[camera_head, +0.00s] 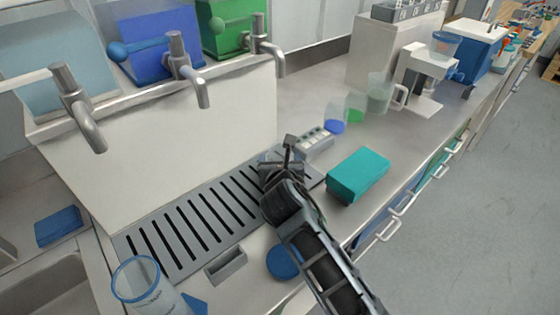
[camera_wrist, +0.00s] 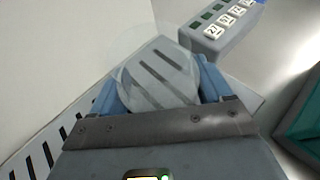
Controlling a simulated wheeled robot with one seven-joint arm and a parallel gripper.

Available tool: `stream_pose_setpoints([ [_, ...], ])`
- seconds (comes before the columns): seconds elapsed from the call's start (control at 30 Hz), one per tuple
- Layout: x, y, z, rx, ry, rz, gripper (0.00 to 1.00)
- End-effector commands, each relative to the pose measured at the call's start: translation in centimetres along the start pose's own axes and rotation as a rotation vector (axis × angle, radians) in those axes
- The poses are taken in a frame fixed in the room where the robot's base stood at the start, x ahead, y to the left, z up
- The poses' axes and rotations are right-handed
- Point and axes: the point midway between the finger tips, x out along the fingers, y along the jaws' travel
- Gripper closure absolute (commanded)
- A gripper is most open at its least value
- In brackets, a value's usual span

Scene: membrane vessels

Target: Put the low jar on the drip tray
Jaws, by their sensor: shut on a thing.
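My gripper (camera_head: 276,166) is shut on a clear, low jar (camera_wrist: 158,62). In the wrist view the jar sits between the two blue fingers, and slots show through its see-through wall. In the head view the jar (camera_head: 267,156) is mostly hidden behind my gripper. The drip tray (camera_head: 192,228) is a grey slotted plate below the taps. My gripper and the jar are over its right end. The tray also shows at the lower left of the wrist view (camera_wrist: 62,142). I cannot tell whether the jar touches the tray.
A grey rack with numbered labels (camera_head: 316,141) and a teal box (camera_head: 357,174) stand just right of the tray. Taps (camera_head: 187,75) overhang its back. A blue-rimmed clear vessel (camera_head: 142,280), a small grey holder (camera_head: 226,266) and a blue disc (camera_head: 283,262) are in front.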

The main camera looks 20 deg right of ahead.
Motion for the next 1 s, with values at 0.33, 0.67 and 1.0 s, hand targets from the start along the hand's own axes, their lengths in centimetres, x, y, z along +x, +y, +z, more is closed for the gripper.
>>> stream_pose_setpoints([
  [0.33, 0.1, 0.0, -0.2, 0.0, -0.001, 0.0, 0.15],
  [0.67, 0.1, 0.0, -0.2, 0.0, 0.0, 0.0, 0.0],
  [1.0, -3.1, 0.0, 0.0, 0.0, -0.001, 0.002, 0.0],
])
